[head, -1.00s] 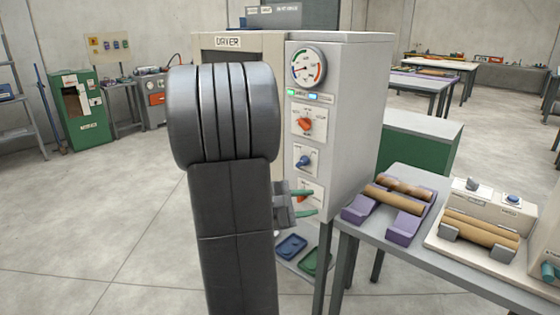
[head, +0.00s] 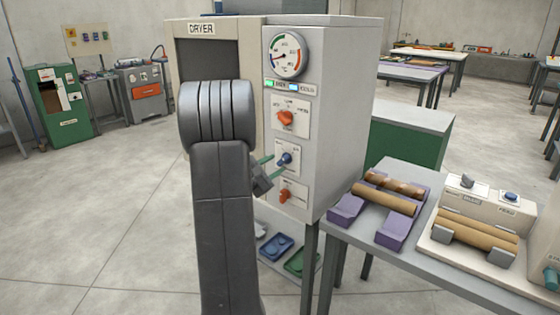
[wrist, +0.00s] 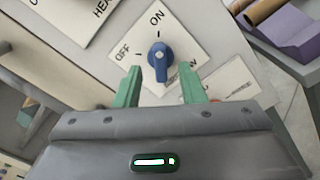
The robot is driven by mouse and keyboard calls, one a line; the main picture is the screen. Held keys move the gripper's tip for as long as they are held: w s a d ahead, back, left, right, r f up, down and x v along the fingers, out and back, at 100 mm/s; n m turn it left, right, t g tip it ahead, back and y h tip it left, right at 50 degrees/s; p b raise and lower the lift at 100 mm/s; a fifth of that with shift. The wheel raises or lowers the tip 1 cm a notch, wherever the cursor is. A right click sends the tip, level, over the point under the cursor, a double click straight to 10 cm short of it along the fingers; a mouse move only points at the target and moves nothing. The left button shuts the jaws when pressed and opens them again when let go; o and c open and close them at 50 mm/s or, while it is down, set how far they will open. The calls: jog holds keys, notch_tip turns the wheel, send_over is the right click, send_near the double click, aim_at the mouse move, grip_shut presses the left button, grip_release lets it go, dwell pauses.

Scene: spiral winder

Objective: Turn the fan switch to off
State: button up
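The fan switch looks to be the blue knob (head: 285,158) on the middle plate of the dryer's (head: 340,110) front panel. The lower lettering is partly hidden. My gripper (head: 266,170) is just in front of the blue knob in the head view. In the wrist view my gripper (wrist: 160,82) is open, with green fingertips apart, just short of the knob and holding nothing.
An orange knob (head: 286,117) is above the blue one and a smaller orange switch (head: 285,194) is below. A round gauge (head: 288,55) tops the panel. To the right stands a table (head: 345,235) with brown rolls on purple cradles. Blue and green trays sit low beneath the panel.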

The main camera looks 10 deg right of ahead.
aim_at(282, 161)
jog(key=shift+x, duration=1.9)
grip_shut()
